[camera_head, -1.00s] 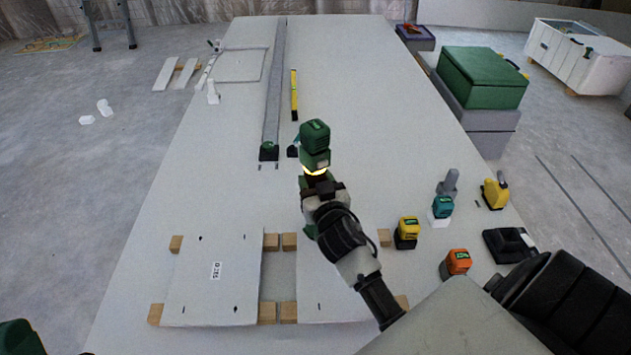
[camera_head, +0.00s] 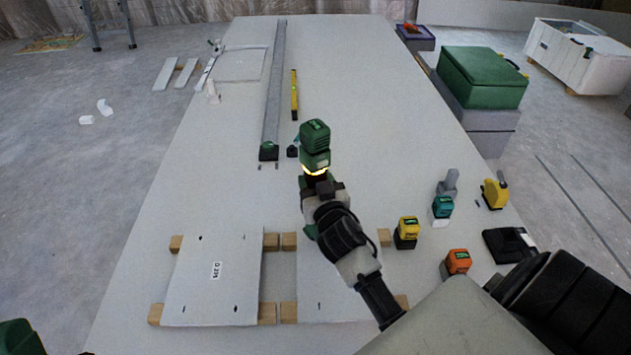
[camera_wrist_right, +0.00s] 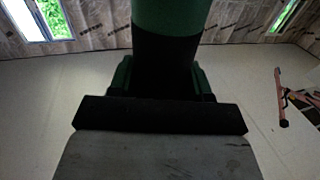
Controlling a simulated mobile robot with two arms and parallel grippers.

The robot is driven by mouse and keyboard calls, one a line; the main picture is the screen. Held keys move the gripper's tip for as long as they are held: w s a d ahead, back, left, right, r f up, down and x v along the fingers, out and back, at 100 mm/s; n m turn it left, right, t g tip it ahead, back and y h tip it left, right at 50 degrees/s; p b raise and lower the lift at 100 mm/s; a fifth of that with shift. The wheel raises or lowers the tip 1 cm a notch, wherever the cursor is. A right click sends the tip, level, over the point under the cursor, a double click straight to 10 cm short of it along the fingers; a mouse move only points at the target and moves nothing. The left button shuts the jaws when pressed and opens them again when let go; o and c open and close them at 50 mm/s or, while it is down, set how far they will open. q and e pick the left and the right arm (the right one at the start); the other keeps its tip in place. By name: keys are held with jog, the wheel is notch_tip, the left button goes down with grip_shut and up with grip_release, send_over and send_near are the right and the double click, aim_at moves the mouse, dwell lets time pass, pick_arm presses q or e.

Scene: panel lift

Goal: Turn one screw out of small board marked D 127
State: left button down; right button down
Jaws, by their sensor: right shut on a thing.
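My right gripper (camera_head: 324,188) is shut on a green and black power driver (camera_head: 315,140) with a glowing yellow ring, held upright above the table. The driver also fills the upper middle of the right wrist view (camera_wrist_right: 165,45). A small white board (camera_head: 210,285) lies on wooden blocks at the front left; its label seems to start with D, but I cannot read the number surely. Small dark marks, perhaps screws or holes, show near its corners. A second white board (camera_head: 325,300) lies beside it, partly behind my right arm; no label shows on it.
A long grey rail (camera_head: 273,90) and a yellow level (camera_head: 294,95) lie farther back. The table's middle right is clear.

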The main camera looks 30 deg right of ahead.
aim_at(318, 172)
jog(key=shift+r+p, duration=0.5)
jog(key=shift+p, duration=0.05)
jog(key=shift+r+p, duration=0.6)
jog(key=shift+r, duration=0.15)
jog(key=shift+w+r+p, duration=0.1)
jog(key=shift+r+p, duration=0.45)
jog(key=shift+p, duration=0.05)
pick_arm(q)
jog(key=w+a+f+g+y+p, duration=0.1)
jog(key=w+f+g+y, duration=0.3)
jog(key=f+g, duration=0.7)
jog(key=shift+w+f+g, duration=0.35)
jog(key=shift+g, duration=0.05)
pick_arm(e)
jog(key=shift+r, duration=0.55)
